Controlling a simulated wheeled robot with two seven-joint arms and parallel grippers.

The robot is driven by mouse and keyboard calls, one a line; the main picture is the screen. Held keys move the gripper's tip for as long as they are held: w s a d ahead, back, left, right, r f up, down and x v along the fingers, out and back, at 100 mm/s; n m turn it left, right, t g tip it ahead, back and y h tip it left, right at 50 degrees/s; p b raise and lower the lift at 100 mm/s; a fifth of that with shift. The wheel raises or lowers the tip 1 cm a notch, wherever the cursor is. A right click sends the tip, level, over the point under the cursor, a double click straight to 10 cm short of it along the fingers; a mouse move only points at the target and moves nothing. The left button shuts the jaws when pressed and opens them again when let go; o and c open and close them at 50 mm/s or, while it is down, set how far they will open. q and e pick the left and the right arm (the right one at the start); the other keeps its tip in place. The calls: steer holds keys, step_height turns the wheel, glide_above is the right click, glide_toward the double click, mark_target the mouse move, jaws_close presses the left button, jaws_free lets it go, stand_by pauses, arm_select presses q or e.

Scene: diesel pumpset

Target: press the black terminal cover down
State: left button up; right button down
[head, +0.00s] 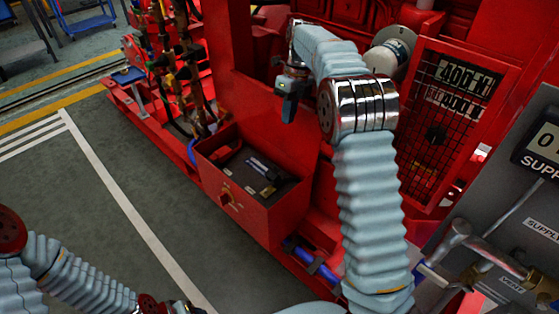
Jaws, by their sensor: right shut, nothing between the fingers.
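A dark battery (236,174) sits in an open-topped red box on the side of the red machine. A small black piece, which looks like the terminal cover (265,168), lies on the battery's top. It is too small to tell whether it is raised or flat. My right gripper (288,112) is shut and empty, pointing down above and to the right of the battery, apart from it. My left arm comes in at the lower left. Its gripper (186,307) is cut by the bottom edge, and its fingers cannot be made out.
Red machine panels stand behind my right gripper. A mesh guard (440,110) and a grey panel (515,200) stand at right.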

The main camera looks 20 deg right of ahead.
mark_target(278, 172)
steer(key=b+x, duration=0.1)
steer(key=x, duration=1.5)
steer(key=shift+s+a+f+b, duration=0.1)
steer(key=shift+f+b, duration=0.05)
steer(key=shift+b, duration=0.25)
arm_select(q)
step_height(278, 172, down, 2)
steer(key=shift+a+f, duration=0.1)
steer(key=shift+a, duration=0.05)
